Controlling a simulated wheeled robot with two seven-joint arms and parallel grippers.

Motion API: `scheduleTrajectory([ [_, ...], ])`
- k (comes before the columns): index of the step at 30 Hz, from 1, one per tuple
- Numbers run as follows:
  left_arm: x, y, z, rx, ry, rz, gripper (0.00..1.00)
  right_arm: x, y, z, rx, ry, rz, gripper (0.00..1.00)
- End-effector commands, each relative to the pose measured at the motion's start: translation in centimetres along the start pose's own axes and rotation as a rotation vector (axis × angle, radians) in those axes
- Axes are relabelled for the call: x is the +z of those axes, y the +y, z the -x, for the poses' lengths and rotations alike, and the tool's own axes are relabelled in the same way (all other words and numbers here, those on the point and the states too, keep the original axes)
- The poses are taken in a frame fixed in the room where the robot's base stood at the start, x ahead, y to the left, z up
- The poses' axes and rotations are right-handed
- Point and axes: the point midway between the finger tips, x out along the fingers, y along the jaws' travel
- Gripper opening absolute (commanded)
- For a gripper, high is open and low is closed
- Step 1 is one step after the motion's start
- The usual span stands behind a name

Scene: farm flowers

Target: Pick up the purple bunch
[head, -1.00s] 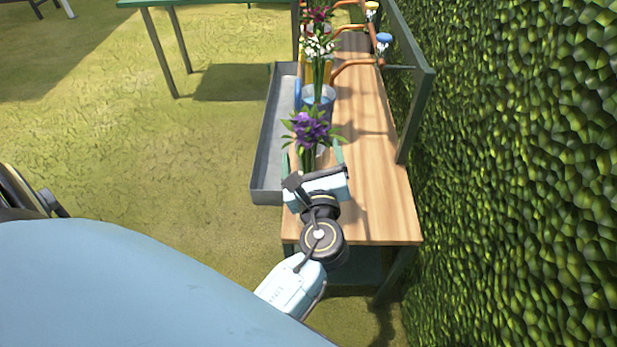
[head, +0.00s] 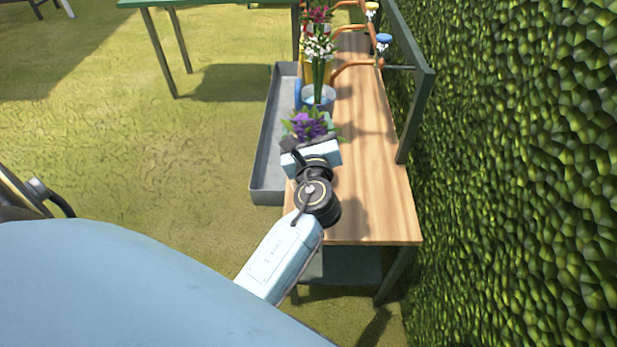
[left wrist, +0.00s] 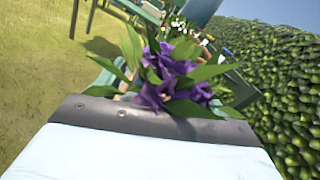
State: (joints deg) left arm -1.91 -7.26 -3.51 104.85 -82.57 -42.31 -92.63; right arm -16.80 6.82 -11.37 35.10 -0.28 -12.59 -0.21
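The purple bunch (head: 308,127), purple blooms with green leaves, is upright at the left edge of the wooden bench, beyond my left gripper (head: 311,120) in the head view. The bunch (left wrist: 172,82) fills the middle of the left wrist view, directly in front of the gripper's palm. Teal finger parts show on both sides of the leaves, apart from each other, so the gripper looks open around the bunch. The stems are hidden behind the gripper and flowers. I cannot tell whether the fingers touch them. My right gripper is not in view.
A grey metal trough (head: 268,165) runs along the left of the wooden bench (head: 375,185). A bluish bucket (head: 318,96) with white flowers (head: 318,47) stands just beyond the bunch. A green frame post (head: 416,118) and a hedge (head: 520,180) bound the right side.

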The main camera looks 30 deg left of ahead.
Motion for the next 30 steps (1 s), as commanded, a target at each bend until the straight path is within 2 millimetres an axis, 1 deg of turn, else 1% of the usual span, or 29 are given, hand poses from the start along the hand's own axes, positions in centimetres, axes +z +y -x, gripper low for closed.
scheduleTrajectory([
  [1, 0.0, 0.0, 0.0, 0.000, 0.000, 0.000, 0.69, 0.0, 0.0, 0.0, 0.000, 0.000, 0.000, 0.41],
  [2, 0.0, 0.0, 0.0, 0.000, 0.000, 0.000, 0.65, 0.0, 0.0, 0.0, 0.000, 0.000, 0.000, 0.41],
  [12, 0.0, 0.0, 0.1, 0.000, 0.000, 0.001, 0.20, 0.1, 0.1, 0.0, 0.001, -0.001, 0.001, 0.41],
  [14, 0.0, 0.0, 0.1, 0.000, 0.001, 0.001, 0.13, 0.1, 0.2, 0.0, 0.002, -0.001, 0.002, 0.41],
  [20, 0.1, -0.1, 0.0, 0.000, -0.001, 0.002, 0.13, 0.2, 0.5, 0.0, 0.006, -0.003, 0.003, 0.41],
  [23, 0.6, -0.2, 0.0, 0.000, -0.002, 0.003, 0.13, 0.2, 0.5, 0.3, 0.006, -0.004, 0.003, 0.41],
  [26, 2.0, -0.7, 0.0, 0.000, -0.003, 0.006, 0.13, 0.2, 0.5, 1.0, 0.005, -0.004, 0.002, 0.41],
  [28, 3.5, -1.1, 0.0, -0.001, -0.003, 0.007, 0.13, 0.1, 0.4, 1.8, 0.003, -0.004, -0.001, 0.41],
  [30, 5.3, -1.7, 0.0, 0.000, -0.004, 0.007, 0.13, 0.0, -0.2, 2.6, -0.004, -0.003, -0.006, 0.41],
])
